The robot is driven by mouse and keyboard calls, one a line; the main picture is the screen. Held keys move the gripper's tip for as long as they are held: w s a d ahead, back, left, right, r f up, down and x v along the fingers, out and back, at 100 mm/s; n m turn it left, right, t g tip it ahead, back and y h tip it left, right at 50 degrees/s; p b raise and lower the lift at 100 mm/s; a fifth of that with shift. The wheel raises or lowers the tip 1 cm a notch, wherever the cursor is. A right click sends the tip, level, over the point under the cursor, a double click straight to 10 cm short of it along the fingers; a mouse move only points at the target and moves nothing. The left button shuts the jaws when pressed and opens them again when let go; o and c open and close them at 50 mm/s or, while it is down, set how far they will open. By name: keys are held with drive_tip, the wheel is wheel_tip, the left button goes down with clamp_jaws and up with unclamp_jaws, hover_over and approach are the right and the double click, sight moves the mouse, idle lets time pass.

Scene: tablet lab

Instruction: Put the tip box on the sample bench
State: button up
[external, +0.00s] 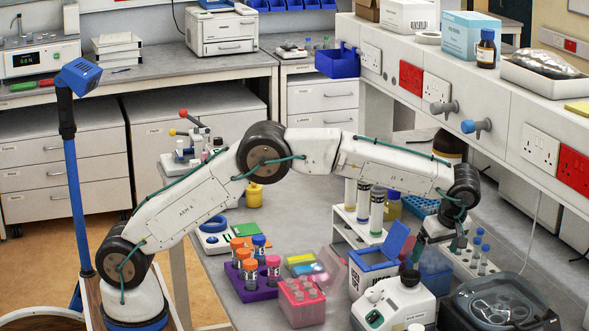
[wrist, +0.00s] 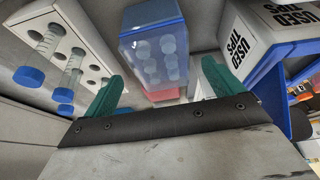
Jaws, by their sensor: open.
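A translucent blue tip box (external: 435,270) with a clear lid stands on the grey bench (external: 225,265), partly hidden by my gripper. In the wrist view the blue box (wrist: 153,50) shows round shapes through its lid, ahead of and between my fingers. A pink tip box (external: 302,304) with its clear lid raised stands further left on the bench. My gripper (external: 432,238) is over the blue box, with green fingers apart and nothing between them in the wrist view (wrist: 160,84). I cannot tell whether the fingers touch the box.
A white used-tips box (external: 368,280) with a raised blue lid stands close left of the blue box. A white tube rack (external: 472,262) is close on its right. A white bottle-topped device (external: 398,305) and dark tray (external: 500,305) are in front. A purple tube rack (external: 248,290) stands left.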

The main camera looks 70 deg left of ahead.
drive_tip(key=shift+v, duration=2.05)
drive_tip(key=shift+d+r, duration=0.1)
drive_tip(key=shift+d, duration=0.1)
drive_tip(key=s+d+r+m+t+h, duration=0.1)
drive_tip(key=s+d+r+m+h, duration=0.1)
drive_tip(key=s+d+r+m, duration=0.25)
drive_tip(key=s+a+r+m+h, duration=0.1)
drive_tip(key=s+a+r+m, duration=0.3)
drive_tip(key=s+a, duration=0.5)
drive_tip(key=s+a+r+m, duration=0.2)
drive_tip(key=s+a+r, duration=0.5)
drive_tip(key=s+a, duration=0.25)
drive_tip(key=s+a+f+m, duration=0.2)
drive_tip(key=s+a+f, duration=0.1)
drive_tip(key=s, duration=0.6)
drive_tip(key=s+a+f+m+h, duration=0.1)
drive_tip(key=s+a+f+m, duration=0.2)
drive_tip(key=s, duration=0.6)
drive_tip(key=s+a+f+m, duration=0.3)
drive_tip(key=s+a+f, duration=0.1)
drive_tip(key=s, duration=0.6)
drive_tip(key=shift+f, duration=0.7)
